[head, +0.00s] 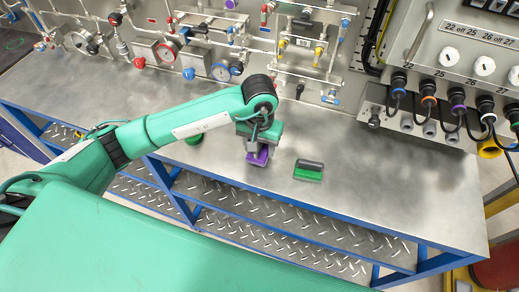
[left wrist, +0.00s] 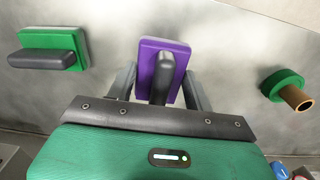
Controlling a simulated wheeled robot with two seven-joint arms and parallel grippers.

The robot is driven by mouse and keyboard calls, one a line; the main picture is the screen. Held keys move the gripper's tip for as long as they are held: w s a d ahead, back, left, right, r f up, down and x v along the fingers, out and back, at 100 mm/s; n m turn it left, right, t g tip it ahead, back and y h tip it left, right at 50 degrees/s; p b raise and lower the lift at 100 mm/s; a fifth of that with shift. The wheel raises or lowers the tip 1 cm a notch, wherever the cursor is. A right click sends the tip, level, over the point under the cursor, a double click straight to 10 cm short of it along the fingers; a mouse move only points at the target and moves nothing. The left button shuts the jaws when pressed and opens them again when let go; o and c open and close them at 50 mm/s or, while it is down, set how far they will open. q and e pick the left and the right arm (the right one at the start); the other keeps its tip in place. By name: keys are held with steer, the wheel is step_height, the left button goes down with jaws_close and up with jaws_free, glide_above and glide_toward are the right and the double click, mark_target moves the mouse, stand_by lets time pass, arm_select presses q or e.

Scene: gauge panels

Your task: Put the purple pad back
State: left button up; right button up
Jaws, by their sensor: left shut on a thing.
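The purple pad (head: 259,157) is at the front part of the metal bench, below my left gripper (head: 257,147). In the left wrist view the purple pad (left wrist: 151,60) shows a dark handle (left wrist: 162,78) on top. My left gripper (left wrist: 160,90) has one finger on each side of the pad's handle and is shut on it. Whether the pad touches the bench or hangs just above it, I cannot tell. My right gripper is not in view.
A green pad with a dark handle (head: 308,171) lies right of the purple pad; it also shows in the left wrist view (left wrist: 66,45). A green round piece with a brown stub (left wrist: 284,86) lies on the other side. Pipes, gauges (head: 221,71) and a plug panel (head: 450,85) line the back.

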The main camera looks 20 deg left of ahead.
mark_target(260, 153)
arm_select(q)
step_height(260, 153, down, 2)
steer(key=shift+f+p, duration=0.2)
steer(key=shift+p, duration=0.2)
steer(key=shift+f, duration=0.35)
steer(key=o, duration=0.9)
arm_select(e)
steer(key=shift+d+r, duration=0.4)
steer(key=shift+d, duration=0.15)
